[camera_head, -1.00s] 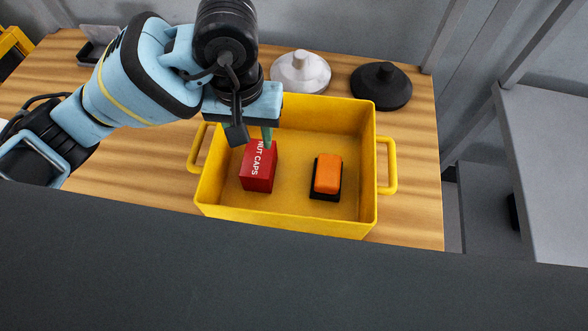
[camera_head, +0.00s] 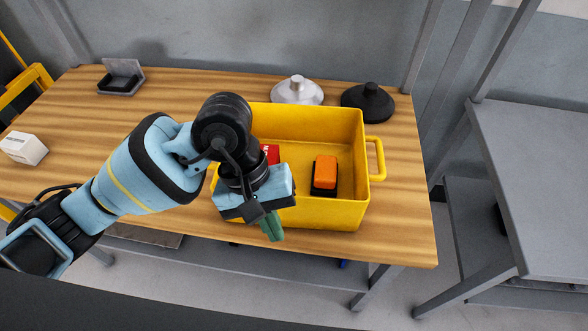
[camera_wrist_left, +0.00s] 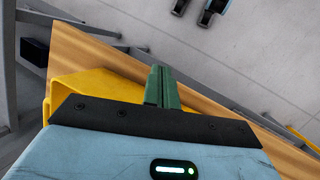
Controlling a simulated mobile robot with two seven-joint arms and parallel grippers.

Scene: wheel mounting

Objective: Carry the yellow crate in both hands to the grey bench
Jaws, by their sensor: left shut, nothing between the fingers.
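The yellow crate (camera_head: 345,218) stands on the wooden table near its front edge. It holds a red box (camera_head: 271,153), partly hidden by my left arm, and an orange and black item (camera_head: 326,173). Its right handle (camera_head: 378,158) is in plain view; its left handle is mostly hidden behind my left wrist. My left gripper (camera_head: 272,230) is shut and empty, in front of the crate's front left part. In the left wrist view its green fingers (camera_wrist_left: 161,88) are together, with part of the crate (camera_wrist_left: 95,88) beside them. The grey bench (camera_head: 540,170) stands at the right. My right gripper is not in view.
The wooden table (camera_head: 410,215) has a white lidded-looking piece (camera_head: 297,91) and a black one (camera_head: 368,102) behind the crate. A white box (camera_head: 23,148) and a grey holder (camera_head: 121,77) are at the left. A floor gap separates table and bench.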

